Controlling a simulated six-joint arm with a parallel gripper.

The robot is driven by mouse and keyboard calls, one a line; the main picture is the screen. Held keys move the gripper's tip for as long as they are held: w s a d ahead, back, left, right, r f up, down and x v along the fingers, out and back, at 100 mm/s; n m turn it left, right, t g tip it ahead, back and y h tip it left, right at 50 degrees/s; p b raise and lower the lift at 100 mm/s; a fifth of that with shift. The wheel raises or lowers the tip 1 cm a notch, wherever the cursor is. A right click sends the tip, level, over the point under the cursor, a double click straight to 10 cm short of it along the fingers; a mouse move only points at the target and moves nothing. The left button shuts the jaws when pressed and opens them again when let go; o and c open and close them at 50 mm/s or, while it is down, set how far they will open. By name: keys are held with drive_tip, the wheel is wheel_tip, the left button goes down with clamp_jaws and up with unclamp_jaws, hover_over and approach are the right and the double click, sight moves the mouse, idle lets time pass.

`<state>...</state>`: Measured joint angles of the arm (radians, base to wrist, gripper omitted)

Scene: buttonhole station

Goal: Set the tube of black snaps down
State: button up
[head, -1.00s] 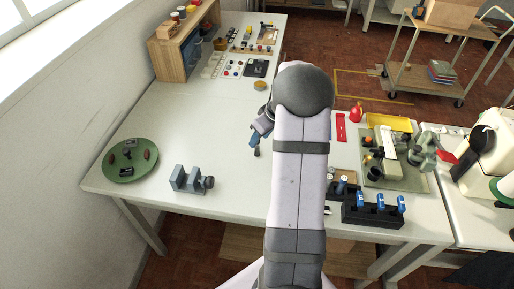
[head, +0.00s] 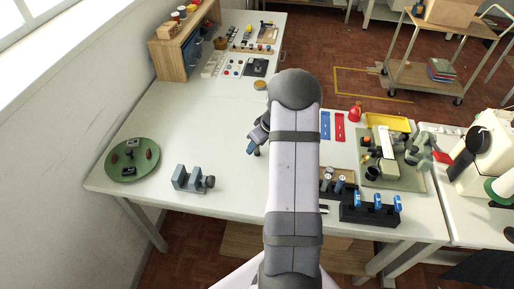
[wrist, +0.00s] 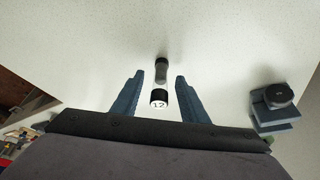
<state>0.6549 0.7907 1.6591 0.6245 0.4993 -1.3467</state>
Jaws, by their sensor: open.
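The tube of black snaps (wrist: 161,74) is between my two fingers in the wrist view, clear in the middle, with dark ends and a white label reading 12 on the near end (wrist: 158,98). My gripper (wrist: 159,75) is open, with a visible gap between the tube and each blue finger. In the head view my gripper (head: 252,150) is low over the white table (head: 225,130), left of my arm; the tube there is too small and covered to make out clearly.
A grey-blue clamp block (head: 190,179) stands near the front edge, and a green round tray (head: 118,170) is at far left. A black rack (head: 368,210) with blue-topped tubes is at front right. The table between the clamp and the wooden shelf (head: 172,55) is clear.

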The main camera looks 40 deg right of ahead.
clamp_jaws()
drive_tip(key=shift+r+b, duration=1.1)
drive_tip(key=shift+r, duration=3.95)
